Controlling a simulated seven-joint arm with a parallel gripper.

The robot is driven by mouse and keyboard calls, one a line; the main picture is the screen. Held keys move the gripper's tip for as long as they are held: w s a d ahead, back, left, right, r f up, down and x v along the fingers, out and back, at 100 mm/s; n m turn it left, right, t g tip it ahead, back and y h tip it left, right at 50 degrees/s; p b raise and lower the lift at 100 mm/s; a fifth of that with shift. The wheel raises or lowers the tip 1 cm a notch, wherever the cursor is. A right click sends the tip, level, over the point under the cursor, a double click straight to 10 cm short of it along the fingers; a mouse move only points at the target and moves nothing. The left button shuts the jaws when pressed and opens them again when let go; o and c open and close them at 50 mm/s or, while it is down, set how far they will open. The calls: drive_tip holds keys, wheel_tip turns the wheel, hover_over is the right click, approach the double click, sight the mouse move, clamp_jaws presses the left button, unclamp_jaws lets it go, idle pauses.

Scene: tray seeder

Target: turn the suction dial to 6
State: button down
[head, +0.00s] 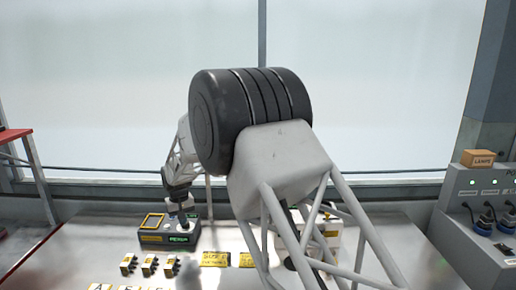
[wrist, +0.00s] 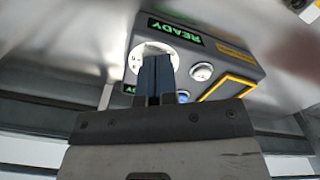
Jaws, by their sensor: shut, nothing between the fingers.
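A dark control box (head: 152,238) stands on the table at the left in the head view, with a green READY display. In the wrist view the same box (wrist: 225,62) appears upside down. A round white dial face (wrist: 139,62) lies on it beside the display (wrist: 175,31). My gripper (wrist: 156,57) is shut and empty, its blue fingertips over the dial face. The fingers hide the dial's middle, and I cannot tell its setting or whether they touch it. In the head view my gripper (head: 182,221) points down at the box.
A silver knob (wrist: 202,72) and a yellow-framed panel (wrist: 222,88) sit close to the fingers on the box. Several small yellow-black parts (head: 149,265) and yellow labels (head: 215,259) lie in front. A socket unit (head: 478,240) with cables and a LAMPE box (head: 478,158) stands right.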

drive_tip(key=shift+w+r, duration=0.1)
drive_tip(key=shift+r, duration=1.45)
drive_tip(key=shift+w+d+r, duration=0.3)
drive_tip(key=shift+w+d, duration=0.2)
drive_tip(key=shift+w+d+r, duration=0.25)
drive_tip(key=shift+w+d, duration=0.2)
drive_tip(key=shift+w, duration=0.05)
drive_tip(key=shift+f, duration=0.1)
